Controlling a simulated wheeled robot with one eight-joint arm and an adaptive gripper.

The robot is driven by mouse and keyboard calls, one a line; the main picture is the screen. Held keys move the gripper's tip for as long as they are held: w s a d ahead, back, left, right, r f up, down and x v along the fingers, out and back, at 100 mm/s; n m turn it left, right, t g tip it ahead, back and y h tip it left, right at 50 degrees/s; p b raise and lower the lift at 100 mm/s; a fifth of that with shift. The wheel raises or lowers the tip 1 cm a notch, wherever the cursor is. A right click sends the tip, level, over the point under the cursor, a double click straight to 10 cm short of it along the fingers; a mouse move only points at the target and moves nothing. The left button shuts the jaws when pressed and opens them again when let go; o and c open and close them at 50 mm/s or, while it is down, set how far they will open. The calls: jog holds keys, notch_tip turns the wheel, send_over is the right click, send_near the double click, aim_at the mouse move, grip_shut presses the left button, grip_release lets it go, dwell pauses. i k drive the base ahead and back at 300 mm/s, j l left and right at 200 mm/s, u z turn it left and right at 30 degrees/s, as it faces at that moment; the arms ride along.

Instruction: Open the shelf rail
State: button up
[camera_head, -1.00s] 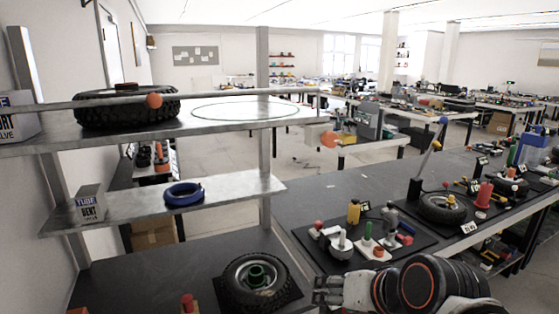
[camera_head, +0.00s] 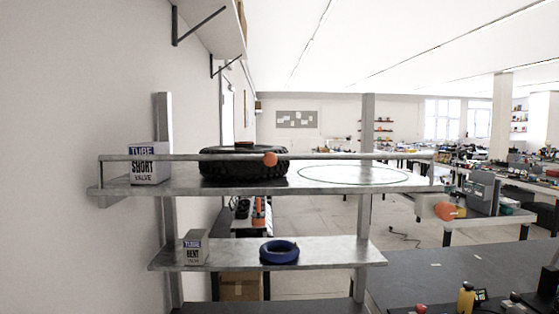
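A grey metal shelf rail (camera_head: 340,157) runs level along the front of the top shelf (camera_head: 330,186), from its left end to its right end. An orange ball knob (camera_head: 270,159) sits on the rail, left of its middle. A second orange knob (camera_head: 446,211) is at the shelf's right end, below the rail, in front of a pale block. Behind the rail lie a black tyre (camera_head: 220,170), partly covered by it, and a "TUBE SHORT VALVE" box (camera_head: 148,166) at the left. My gripper is not in view.
The lower shelf (camera_head: 330,255) holds a "TUBE BENT" box (camera_head: 194,248) and a blue ring (camera_head: 279,251). A dark workbench (camera_head: 480,270) with small parts is at the lower right. A white wall (camera_head: 70,160) stands close on the left.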

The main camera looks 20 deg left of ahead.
aim_at(270, 159)
jog(key=k+u, duration=0.1)
jog(key=u, duration=0.3)
jog(key=k+l+u, duration=0.1)
jog(key=u, duration=0.3)
jog(key=k+u, duration=0.1)
jog(key=u, duration=0.3)
